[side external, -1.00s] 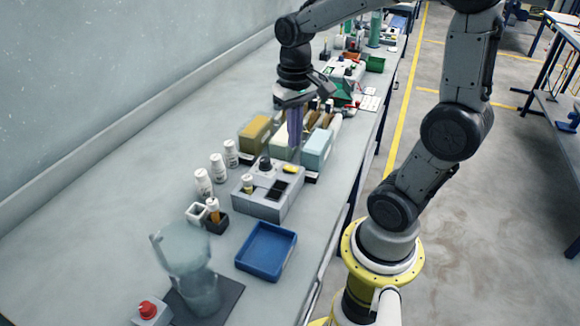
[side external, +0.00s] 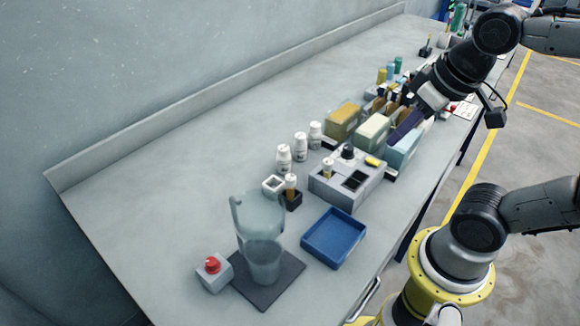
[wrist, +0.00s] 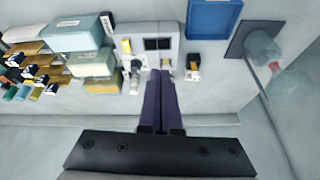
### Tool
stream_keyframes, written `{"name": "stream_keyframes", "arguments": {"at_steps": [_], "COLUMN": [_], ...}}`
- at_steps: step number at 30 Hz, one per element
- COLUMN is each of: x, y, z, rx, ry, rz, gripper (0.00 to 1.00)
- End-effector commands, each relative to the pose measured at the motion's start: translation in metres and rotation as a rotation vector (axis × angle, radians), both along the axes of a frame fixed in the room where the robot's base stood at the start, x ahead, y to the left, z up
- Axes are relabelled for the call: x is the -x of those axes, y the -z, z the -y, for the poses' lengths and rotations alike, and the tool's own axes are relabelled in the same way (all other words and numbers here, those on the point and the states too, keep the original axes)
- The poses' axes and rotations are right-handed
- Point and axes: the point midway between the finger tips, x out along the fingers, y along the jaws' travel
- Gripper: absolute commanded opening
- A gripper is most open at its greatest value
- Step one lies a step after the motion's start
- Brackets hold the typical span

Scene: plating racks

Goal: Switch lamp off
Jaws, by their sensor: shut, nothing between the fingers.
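I see nothing that is plainly a lamp. A grey box (side external: 345,185) in mid-bench carries a black knob (side external: 347,152), a yellow piece (side external: 374,161), two dark windows and a small vial. A smaller grey box with a red button (side external: 212,265) stands at the near left. My gripper (side external: 394,138) is shut and empty, its purple fingers slanting down and left over the boxed rack. In the wrist view the shut fingers (wrist: 160,75) point towards the grey box (wrist: 170,30), overlapping its near edge in the picture. Whether they touch anything is unclear.
Boxes (side external: 372,132) and small bottles crowd the bench by the gripper. White bottles (side external: 300,146) stand behind the grey box. A blue tray (side external: 333,237) and a clear jug (side external: 262,215) on a dark mat (side external: 285,283) lie nearer. The back left of the bench is clear.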

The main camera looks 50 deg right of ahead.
Motion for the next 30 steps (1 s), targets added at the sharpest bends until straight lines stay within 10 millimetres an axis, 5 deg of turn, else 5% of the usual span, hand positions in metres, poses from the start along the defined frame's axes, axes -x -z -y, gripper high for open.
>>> {"name": "stream_keyframes", "arguments": {"at_steps": [5,18,23,30], "x": [0.018,0.016,0.020,0.009], "y": [0.008,0.011,0.010,-0.014], "z": [-0.007,-0.006,-0.006,-0.001], "rx": [0.029,0.032,-0.033,-0.192], "ry": [-0.097,-0.098,0.037,0.452], "rz": [0.082,0.081,0.060,-0.020], "gripper": [0.00,0.00,0.00,0.00]}}
